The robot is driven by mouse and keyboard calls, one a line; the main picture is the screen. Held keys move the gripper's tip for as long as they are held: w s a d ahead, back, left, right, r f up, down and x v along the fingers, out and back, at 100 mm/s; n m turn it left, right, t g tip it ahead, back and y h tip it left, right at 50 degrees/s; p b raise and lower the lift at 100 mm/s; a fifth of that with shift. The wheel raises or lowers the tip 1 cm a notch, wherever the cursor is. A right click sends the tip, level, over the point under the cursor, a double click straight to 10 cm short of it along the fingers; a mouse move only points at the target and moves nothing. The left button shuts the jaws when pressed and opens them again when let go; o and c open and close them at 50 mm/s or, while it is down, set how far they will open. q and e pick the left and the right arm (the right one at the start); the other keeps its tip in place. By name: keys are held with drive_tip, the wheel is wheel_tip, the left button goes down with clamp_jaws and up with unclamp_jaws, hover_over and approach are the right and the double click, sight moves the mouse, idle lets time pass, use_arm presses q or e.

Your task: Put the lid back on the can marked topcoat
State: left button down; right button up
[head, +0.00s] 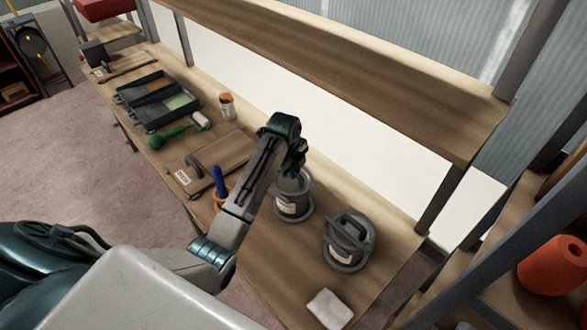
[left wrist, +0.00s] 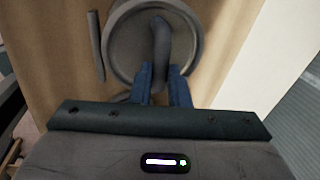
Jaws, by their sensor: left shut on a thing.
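My left gripper (head: 296,170) is over a grey can (head: 291,200) with a pale label, near the middle of the workbench. In the left wrist view its blue fingers (left wrist: 163,82) are shut on the dark curved handle (left wrist: 160,38) of a round grey lid (left wrist: 130,45). The lid lies over or on the can; I cannot tell whether it is fully seated. A second grey can (head: 349,254) with a handle on top and a label stands to the right. The label words are too small to read. My right gripper is not in view.
On the workbench (head: 262,262) are a white block (head: 329,308), a blue-handled tool in an orange holder (head: 220,186), a board (head: 222,156), a green roller (head: 170,136), a small jar (head: 226,106) and a paint tray (head: 158,98). A shelf (head: 340,75) overhangs the back.

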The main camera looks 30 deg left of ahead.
use_arm(q)
drive_tip(key=shift+f, duration=0.1)
idle(0.6)
drive_tip(key=c, duration=0.8)
unclamp_jaws()
drive_tip(key=shift+c, duration=0.2)
drive_tip(key=shift+r, duration=3.5)
drive_tip(key=shift+c, duration=0.4)
